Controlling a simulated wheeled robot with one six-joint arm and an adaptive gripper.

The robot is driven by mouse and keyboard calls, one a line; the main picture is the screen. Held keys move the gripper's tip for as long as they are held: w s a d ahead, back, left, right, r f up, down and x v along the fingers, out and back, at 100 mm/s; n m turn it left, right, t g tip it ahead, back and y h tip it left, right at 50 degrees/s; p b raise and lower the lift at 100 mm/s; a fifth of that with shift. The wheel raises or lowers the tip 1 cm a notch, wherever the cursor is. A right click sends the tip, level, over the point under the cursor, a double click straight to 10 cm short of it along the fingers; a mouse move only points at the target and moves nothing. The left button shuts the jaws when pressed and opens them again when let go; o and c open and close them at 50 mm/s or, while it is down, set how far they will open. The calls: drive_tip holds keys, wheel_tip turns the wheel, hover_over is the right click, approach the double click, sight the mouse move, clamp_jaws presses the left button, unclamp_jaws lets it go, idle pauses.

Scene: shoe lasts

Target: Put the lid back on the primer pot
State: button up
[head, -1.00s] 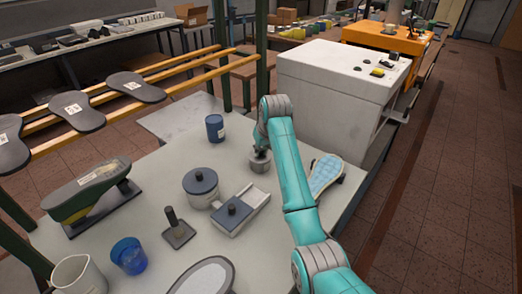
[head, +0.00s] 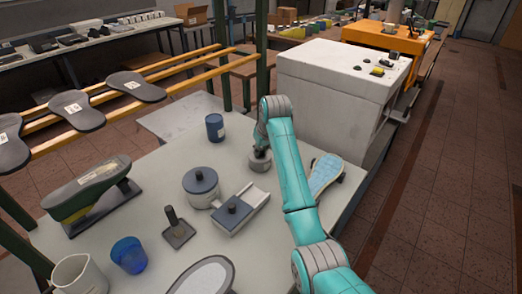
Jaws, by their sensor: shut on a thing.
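My gripper (head: 262,150) is at the end of the teal arm, low over the right middle of the bench. It is shut on a small round grey thing (head: 260,163) that is at or just above the bench top. The fingers are small and partly hidden, and I cannot tell whether this thing is a lid or a small pot. To its left stands a round pale-grey pot (head: 201,196) with a dark blue top and a dark knob. A dark blue labelled tub (head: 215,127) stands further back. I cannot tell which one is the primer pot.
A grey box with a dark knob (head: 231,210), a small stand (head: 178,232), a blue cup (head: 129,254) and a white jug (head: 78,277) are on the bench (head: 115,208). A light blue sole (head: 325,174) lies right of the arm. A white cabinet (head: 335,95) stands behind.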

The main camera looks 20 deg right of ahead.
idle(0.3)
drive_tip(key=o, duration=1.4)
drive_tip(key=shift+r, duration=0.1)
drive_tip(key=shift+r, duration=3.4)
clamp_jaws()
drive_tip(key=shift+f, duration=2.4)
